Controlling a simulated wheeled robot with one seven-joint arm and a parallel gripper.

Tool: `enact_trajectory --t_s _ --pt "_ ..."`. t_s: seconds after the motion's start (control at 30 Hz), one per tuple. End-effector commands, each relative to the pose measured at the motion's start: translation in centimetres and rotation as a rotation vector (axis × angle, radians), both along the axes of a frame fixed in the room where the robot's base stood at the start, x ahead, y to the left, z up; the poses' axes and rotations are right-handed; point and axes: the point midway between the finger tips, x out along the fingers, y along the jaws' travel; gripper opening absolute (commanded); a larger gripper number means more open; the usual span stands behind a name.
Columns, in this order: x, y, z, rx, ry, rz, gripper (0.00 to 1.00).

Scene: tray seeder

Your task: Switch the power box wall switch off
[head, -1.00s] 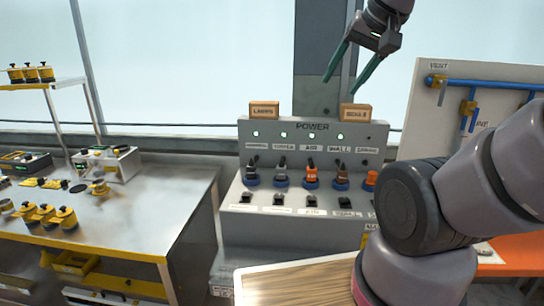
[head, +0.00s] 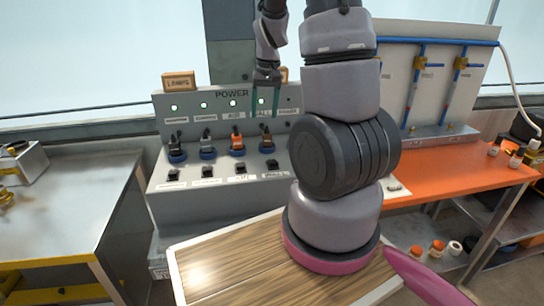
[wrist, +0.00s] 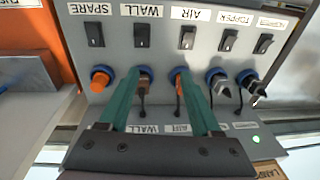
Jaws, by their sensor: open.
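The grey power box (head: 170,205) has a row of black rocker switches on its lower ledge. The wall switch (head: 273,165) is fourth from the left. In the wrist view, which shows the box upside down, the wall switch (wrist: 142,36) is second from the left by the label WALL. The wall socket's plug (wrist: 144,76) sits below it there. I cannot tell the rocker's position. My gripper (head: 265,115) is open and empty, its green fingers pointing down in front of the upper panel. In the wrist view its fingertips (wrist: 155,74) reach over the socket row, apart from the switch.
Neighbouring switches include the air switch (wrist: 187,38) and the spare switch (wrist: 95,36). Several plugs stand in blue-ringed sockets, with an orange one (wrist: 100,79) at spare. A wooden-topped surface (head: 230,262) lies in front, an orange bench (head: 470,178) at right, a metal table (head: 75,205) at left.

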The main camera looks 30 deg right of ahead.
Motion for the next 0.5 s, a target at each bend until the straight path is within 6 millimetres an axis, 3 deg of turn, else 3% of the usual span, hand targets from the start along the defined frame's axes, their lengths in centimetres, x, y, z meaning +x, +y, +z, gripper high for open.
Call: enact_trajectory --t_s 0.03,0.1,0.2,0.5 --pt "0.2 -0.8 -2.1 -0.014 0.035 0.004 0.65" --pt "0.4 -1.7 -4.1 -0.03 0.065 0.012 0.65" --pt "0.6 -2.6 -6.0 -0.047 0.094 0.022 0.65" --pt "0.5 -3.1 -9.1 -0.055 0.114 0.028 0.65"
